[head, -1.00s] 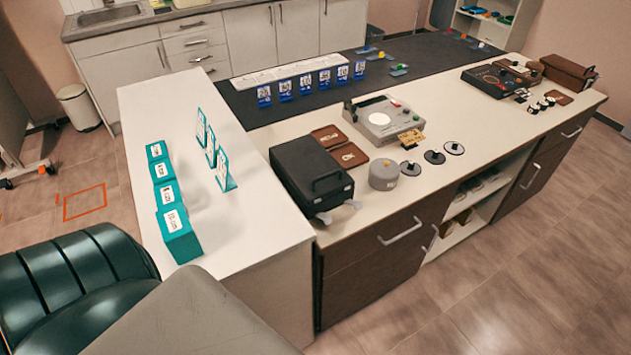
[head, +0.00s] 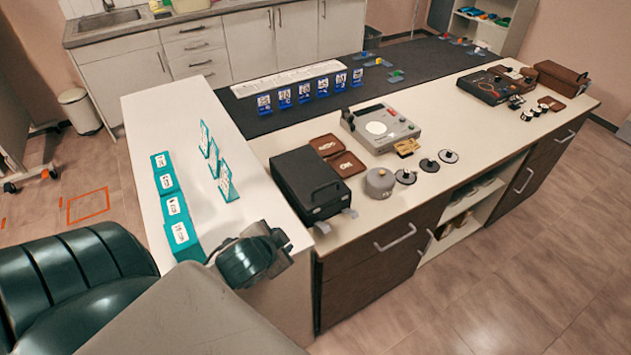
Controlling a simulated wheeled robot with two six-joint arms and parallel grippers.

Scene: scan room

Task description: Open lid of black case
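The black case (head: 299,171) stands at the near left corner of the counter. Its lid is down, with a handle on the side facing me. Two small pale latches stick out at its front lower edge. A dark arm end, which I take to be my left gripper (head: 276,243), is in front of and left of the case, close to the white side table's near edge and apart from the case. Its fingers are not clear, so I cannot tell whether it is open or shut. My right gripper is not in view.
The white table (head: 150,110) carries several teal boxes and upright teal cards (head: 226,185). Right of the case are brown trays (head: 347,164), a grey round pot (head: 379,183) and a grey device (head: 385,125).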

